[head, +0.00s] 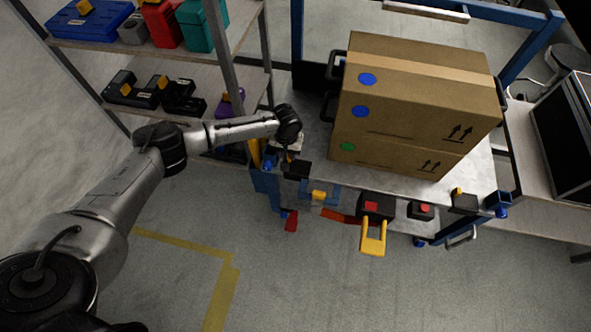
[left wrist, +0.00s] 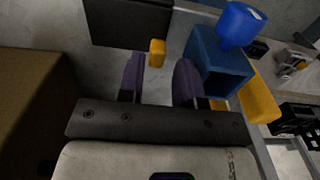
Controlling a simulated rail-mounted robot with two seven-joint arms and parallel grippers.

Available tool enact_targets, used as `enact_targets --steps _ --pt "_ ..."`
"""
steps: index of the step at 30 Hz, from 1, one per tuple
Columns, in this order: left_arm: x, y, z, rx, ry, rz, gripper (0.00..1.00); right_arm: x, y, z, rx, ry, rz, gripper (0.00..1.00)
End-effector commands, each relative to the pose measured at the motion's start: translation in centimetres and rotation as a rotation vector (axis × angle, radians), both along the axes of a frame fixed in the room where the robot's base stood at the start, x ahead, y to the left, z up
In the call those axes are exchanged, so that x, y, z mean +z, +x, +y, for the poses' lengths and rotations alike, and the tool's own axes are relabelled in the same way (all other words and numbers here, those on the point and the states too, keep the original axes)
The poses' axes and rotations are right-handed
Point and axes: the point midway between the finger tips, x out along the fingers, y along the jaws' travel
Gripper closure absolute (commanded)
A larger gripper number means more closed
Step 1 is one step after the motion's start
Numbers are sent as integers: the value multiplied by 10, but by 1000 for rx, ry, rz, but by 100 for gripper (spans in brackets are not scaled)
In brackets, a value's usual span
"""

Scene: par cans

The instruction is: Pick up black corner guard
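A black block (head: 297,169), which looks like the black corner guard, sits at the near left corner of the cart top. In the left wrist view a dark flat piece (left wrist: 130,22) with a small orange tab (left wrist: 157,53) lies just beyond my fingertips; it appears to be the same part. My left gripper (head: 291,156) is over this corner, and its fingers partly hide there. In the left wrist view the two dark purple fingers (left wrist: 161,78) are apart with nothing between them. I cannot tell whether a finger touches the guard. My right gripper is out of view.
A large cardboard box (head: 415,105) stands on the cart, right of my left gripper. A blue bracket (left wrist: 218,66) with a blue knob (left wrist: 240,24) is close beside the fingers. Black holders and a yellow handle (head: 373,240) line the cart's front. A loaded shelf (head: 170,68) stands left.

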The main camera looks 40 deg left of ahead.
Motion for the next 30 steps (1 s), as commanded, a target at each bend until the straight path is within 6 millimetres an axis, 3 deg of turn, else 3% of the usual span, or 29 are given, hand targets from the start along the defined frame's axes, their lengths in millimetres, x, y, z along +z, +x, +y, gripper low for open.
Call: enact_targets --steps 1,6,15,25,30 --pt "-12 1 -1 0 1 0 68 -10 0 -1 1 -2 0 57" --pt "-33 1 -2 1 -1 0 68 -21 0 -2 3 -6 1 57" --pt "-36 1 -1 1 0 0 69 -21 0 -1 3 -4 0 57" --pt "-36 1 -1 0 0 0 100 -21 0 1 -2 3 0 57" --pt "-36 1 -1 1 0 0 100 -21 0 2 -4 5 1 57"
